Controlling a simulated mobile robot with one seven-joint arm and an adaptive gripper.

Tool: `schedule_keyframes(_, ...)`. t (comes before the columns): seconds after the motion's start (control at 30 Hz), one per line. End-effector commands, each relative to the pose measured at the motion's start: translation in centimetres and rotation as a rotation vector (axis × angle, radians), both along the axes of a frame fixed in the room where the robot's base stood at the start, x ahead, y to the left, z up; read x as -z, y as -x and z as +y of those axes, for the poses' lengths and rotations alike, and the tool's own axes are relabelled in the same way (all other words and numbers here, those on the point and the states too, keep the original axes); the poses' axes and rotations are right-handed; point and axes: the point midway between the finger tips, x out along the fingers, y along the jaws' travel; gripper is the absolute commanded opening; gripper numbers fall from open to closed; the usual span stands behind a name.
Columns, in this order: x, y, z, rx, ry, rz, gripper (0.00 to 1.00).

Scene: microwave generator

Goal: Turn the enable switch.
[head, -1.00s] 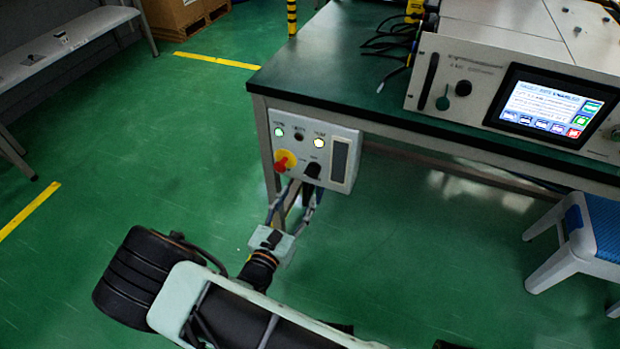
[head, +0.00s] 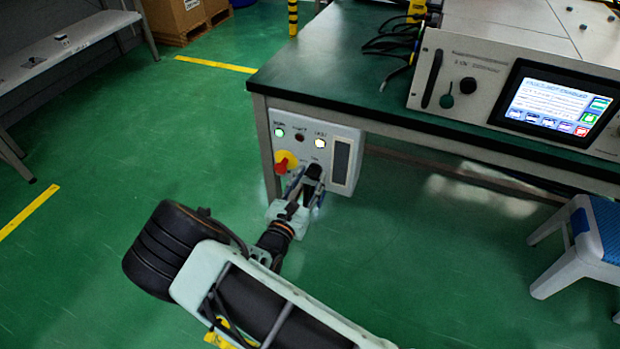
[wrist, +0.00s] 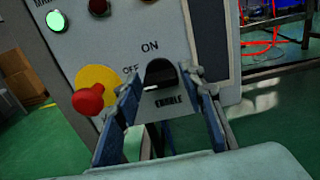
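The enable switch is a black knob on the control panel; it shows in the wrist view (wrist: 161,73) with "ON" above it, "OFF" to its left and "ENABLE" below. In the head view the switch (head: 314,171) is partly behind my fingers. My gripper (wrist: 166,86) is open, with one finger on the left of the knob and one on its right. I cannot tell whether either fingertip touches it. In the head view my gripper (head: 305,184) is in front of the panel's lower part.
The control panel (head: 342,140) hangs under the table's (head: 330,75) left corner. A red emergency button (wrist: 88,100) on a yellow disc sits left of the switch, close to my left finger. A green lamp (wrist: 57,20) is lit. A stool (head: 575,245) stands at the right.

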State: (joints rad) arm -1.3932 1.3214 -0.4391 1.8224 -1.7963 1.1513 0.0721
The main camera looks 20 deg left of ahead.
Motion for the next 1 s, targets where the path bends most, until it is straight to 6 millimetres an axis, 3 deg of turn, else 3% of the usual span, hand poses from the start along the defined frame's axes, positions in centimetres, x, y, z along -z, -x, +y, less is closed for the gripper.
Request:
schedule_keyframes(0.27, 0.01, 0.02, -0.01, 0.0, 0.0, 0.0, 0.06)
schedule_keyframes(0.67, -0.09, 0.0, -0.1, 0.002, -0.094, -0.007, 0.06)
schedule_keyframes(1.0, -0.11, 0.02, -0.1, 0.001, -0.374, -0.029, 0.06)
